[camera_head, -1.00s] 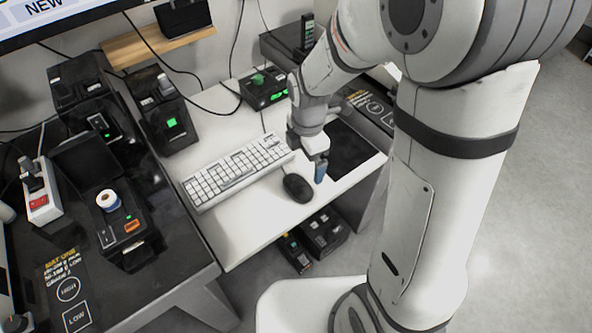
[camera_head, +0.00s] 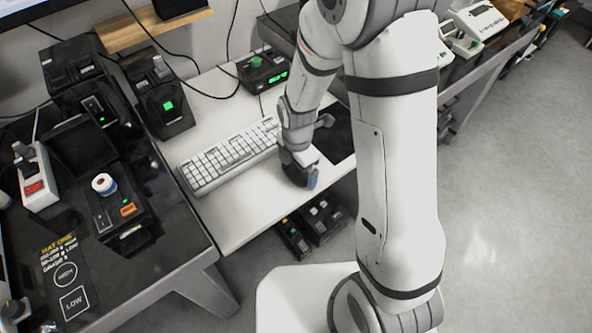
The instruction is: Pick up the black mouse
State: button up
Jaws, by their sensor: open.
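The black mouse (camera_head: 291,173) lies on the white table, just right of the white keyboard (camera_head: 228,158) and near the table's front edge. My gripper (camera_head: 302,178) is right over it, low and close to the table top. One finger with a blue pad shows at the mouse's right side. The wrist hides part of the mouse and the other finger. The jaws are open; I cannot tell whether they touch the mouse.
The white table (camera_head: 240,216) is clear in front of the keyboard. A black mousepad (camera_head: 340,140) lies to the right, partly behind my arm. A black box with a green button (camera_head: 262,70) stands at the back. A dark table (camera_head: 165,250) with devices adjoins on the left.

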jog(key=c, duration=0.8)
jog(key=shift+r, duration=0.1)
